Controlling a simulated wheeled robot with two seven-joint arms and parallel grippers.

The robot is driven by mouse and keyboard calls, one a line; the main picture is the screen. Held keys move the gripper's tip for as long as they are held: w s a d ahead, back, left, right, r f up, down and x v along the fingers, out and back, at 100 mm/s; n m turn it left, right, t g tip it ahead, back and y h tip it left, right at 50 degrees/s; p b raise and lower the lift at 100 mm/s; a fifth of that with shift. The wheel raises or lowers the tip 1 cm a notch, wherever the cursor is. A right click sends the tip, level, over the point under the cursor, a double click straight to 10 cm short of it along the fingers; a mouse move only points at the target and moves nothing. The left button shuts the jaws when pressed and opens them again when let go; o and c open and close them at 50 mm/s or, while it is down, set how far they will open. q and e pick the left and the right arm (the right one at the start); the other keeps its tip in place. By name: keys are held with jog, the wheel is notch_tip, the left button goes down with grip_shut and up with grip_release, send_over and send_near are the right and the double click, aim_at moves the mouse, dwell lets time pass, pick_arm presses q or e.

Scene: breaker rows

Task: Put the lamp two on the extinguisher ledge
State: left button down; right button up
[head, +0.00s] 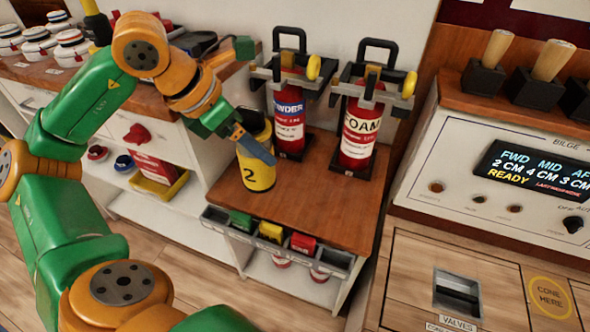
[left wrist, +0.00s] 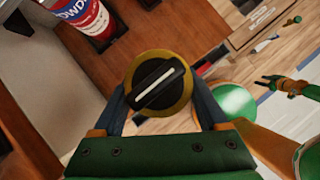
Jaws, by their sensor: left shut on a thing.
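Lamp two (head: 257,172) is a yellow cylinder with a black top and a black "2" on its side. My left gripper (head: 254,146) is shut on it near the top, and it looks upright. In the left wrist view the lamp's black top (left wrist: 158,84) with a white bar sits between the blue fingers (left wrist: 158,100). The lamp is over the left part of the wooden extinguisher ledge (head: 325,205). I cannot tell whether its base touches the wood. My right gripper (left wrist: 268,84) is small at the right of the left wrist view, and its fingers are unclear.
Two red extinguishers, POWDER (head: 289,118) and FOAM (head: 358,128), stand in brackets at the ledge's back. The ledge's front right is bare. A rack of coloured boxes (head: 271,231) hangs below its front edge. A control console (head: 500,185) stands to the right.

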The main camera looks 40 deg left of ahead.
aim_at(271, 137)
pick_arm(q)
jog(key=w, duration=0.2)
jog(key=w+d+p, duration=0.1)
jog(key=shift+f, duration=0.25)
jog(key=x, duration=0.4)
jog(key=b+x, duration=0.1)
jog(key=x, duration=0.3)
jog(key=a+x, duration=0.1)
jog(key=x, duration=0.3)
jog(key=shift+w+b, duration=0.15)
jog(key=shift+b, duration=0.25)
grip_release()
jog(key=p+v, duration=0.1)
jog(key=v, duration=1.1)
jog(key=shift+r+p, duration=0.15)
jog(key=shift+p, duration=0.2)
pick_arm(e)
jog(key=shift+s+a+r+g+y, duration=0.3)
jog(key=shift+s+a+r, duration=0.65)
jog(key=shift+s+a, duration=0.3)
jog(key=shift+w+a, duration=0.1)
jog(key=shift+w, duration=0.05)
